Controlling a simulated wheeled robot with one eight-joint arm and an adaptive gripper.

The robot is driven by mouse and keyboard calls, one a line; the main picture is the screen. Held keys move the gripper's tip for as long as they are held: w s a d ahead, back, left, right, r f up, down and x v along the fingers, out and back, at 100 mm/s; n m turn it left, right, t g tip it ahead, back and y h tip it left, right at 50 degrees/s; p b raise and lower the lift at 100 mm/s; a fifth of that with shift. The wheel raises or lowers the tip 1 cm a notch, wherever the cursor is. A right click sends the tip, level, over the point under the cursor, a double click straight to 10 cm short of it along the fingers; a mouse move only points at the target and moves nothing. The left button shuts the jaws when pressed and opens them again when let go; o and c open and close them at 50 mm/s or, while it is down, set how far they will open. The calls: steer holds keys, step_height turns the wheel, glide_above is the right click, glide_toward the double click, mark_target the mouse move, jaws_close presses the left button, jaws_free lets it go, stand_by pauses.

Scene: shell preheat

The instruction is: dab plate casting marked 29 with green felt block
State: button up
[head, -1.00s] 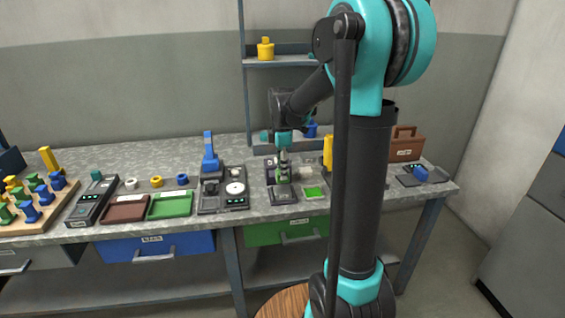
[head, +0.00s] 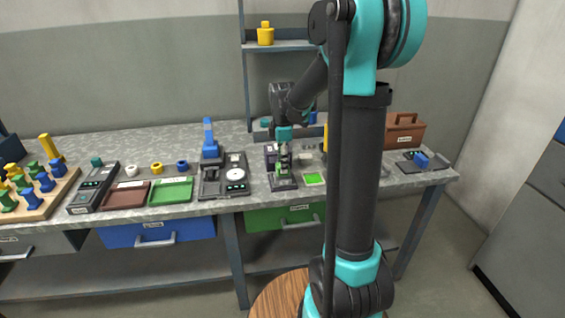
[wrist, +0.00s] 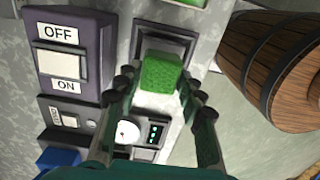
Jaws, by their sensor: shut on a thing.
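My gripper (wrist: 158,90) is shut on the green felt block (wrist: 161,70), which sits between its fingertips in the wrist view. In the head view my gripper (head: 283,155) is over a dark device on the right half of the bench. No casting with a readable 29 shows in these frames.
A switch box (wrist: 72,60) marked OFF and ON stands beside the device. A wooden barrel (wrist: 270,65) is close on the right in the wrist view. A bright green pad (head: 314,179) lies right of the device. Brown (head: 126,196) and green (head: 172,191) trays lie left.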

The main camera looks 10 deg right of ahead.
steer(key=shift+o, duration=0.2)
steer(key=shift+f, duration=0.55)
stand_by(1.3)
steer(key=shift+r, duration=3.55)
steer(key=shift+c, duration=0.2)
steer(key=shift+r, duration=0.1)
